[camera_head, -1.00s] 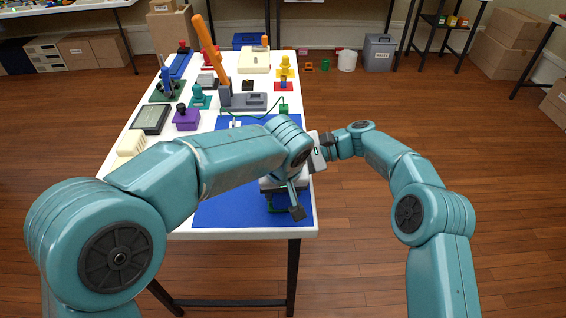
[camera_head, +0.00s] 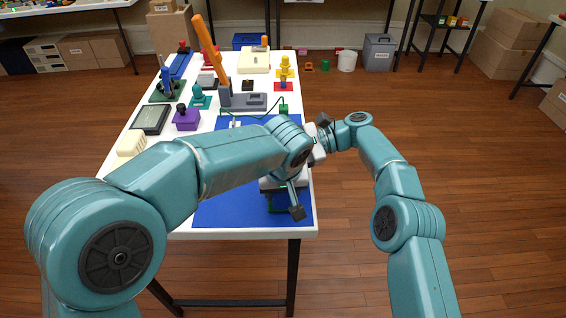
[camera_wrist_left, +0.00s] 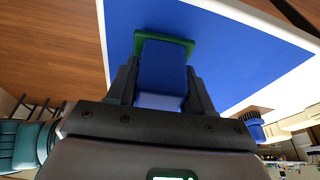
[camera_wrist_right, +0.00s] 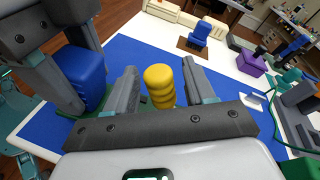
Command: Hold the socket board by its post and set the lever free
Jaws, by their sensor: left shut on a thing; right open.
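The green socket board (camera_wrist_left: 178,40) lies on the blue mat, and its blue post (camera_wrist_left: 163,75) stands between the fingers of my left gripper (camera_wrist_left: 161,82), which is shut on it. The post also shows at left in the right wrist view (camera_wrist_right: 80,76), beside the left gripper's dark body. A yellow ridged grip (camera_wrist_right: 159,86), seemingly the lever's, stands between the spread fingers of my right gripper (camera_wrist_right: 163,72), which is open. Contact with it is not clear, and its lower end is hidden. In the head view my left arm hides most of the board; a green bit (camera_head: 277,209) shows.
The blue mat (camera_head: 222,207) covers the near end of the white table (camera_head: 245,233). A green cable (camera_head: 258,114) crosses behind the mat.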

